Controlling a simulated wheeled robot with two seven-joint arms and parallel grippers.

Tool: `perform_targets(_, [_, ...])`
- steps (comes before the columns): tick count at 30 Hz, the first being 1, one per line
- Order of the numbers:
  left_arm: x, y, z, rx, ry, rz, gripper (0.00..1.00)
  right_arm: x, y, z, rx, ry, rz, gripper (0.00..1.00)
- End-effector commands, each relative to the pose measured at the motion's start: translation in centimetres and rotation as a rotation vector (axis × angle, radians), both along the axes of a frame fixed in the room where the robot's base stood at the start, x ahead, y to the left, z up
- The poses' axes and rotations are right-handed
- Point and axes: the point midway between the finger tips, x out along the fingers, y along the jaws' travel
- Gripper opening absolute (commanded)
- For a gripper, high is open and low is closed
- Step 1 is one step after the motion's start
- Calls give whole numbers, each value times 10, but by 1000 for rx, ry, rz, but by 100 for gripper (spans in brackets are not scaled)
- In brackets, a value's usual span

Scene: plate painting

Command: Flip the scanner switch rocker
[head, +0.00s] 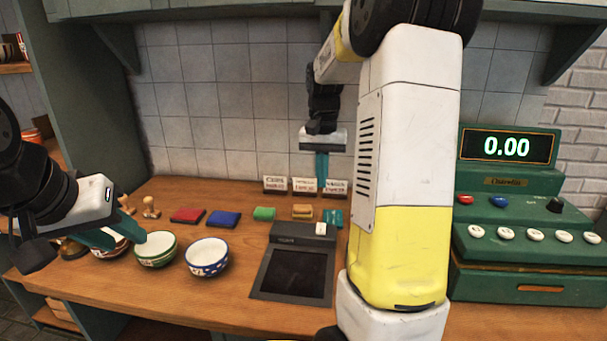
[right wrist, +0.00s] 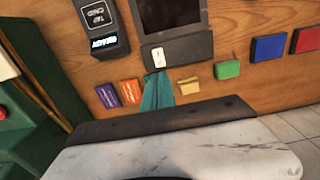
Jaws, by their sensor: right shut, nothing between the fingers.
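The scanner (head: 293,274) is a dark flat unit with a black screen, lying on the wooden counter. Its small white switch rocker (head: 321,229) sits on the raised bar at its back edge. The rocker also shows in the right wrist view (right wrist: 158,57), just beyond the fingertips. My right gripper (head: 322,182) is shut and empty, its teal fingers pointing down above the back of the counter, behind the scanner. In the right wrist view its fingers (right wrist: 157,88) appear apart from the rocker. My left gripper (head: 140,238) hangs over the bowls at the left; its finger gap is unclear.
A green bowl (head: 155,249) and a blue patterned bowl (head: 206,257) stand left of the scanner. Red (head: 188,215), blue (head: 224,219) and green (head: 264,213) blocks lie behind. A green register (head: 529,235) stands right. A card reader (right wrist: 103,25) is beside the scanner.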

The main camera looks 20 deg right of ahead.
Motion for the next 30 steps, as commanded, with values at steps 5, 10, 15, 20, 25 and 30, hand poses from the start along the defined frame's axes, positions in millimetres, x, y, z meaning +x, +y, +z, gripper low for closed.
perform_targets(5, [0,0,0,0,0,0,36,0,0,10,0,0,1,0])
perform_targets(10, [0,0,0,0,0,0,36,0,0,10,0,1,1,0])
perform_targets(15, [0,0,0,0,0,0,36,2,0,10,0,1,0,0])
perform_targets(20, [0,0,0,0,0,0,36,15,-2,9,0,1,0,0])
perform_targets(25, [0,0,0,0,0,0,36,14,-2,9,0,1,0,0])
perform_targets(30, [0,0,0,0,0,0,36,14,-2,3,1,2,0,0])
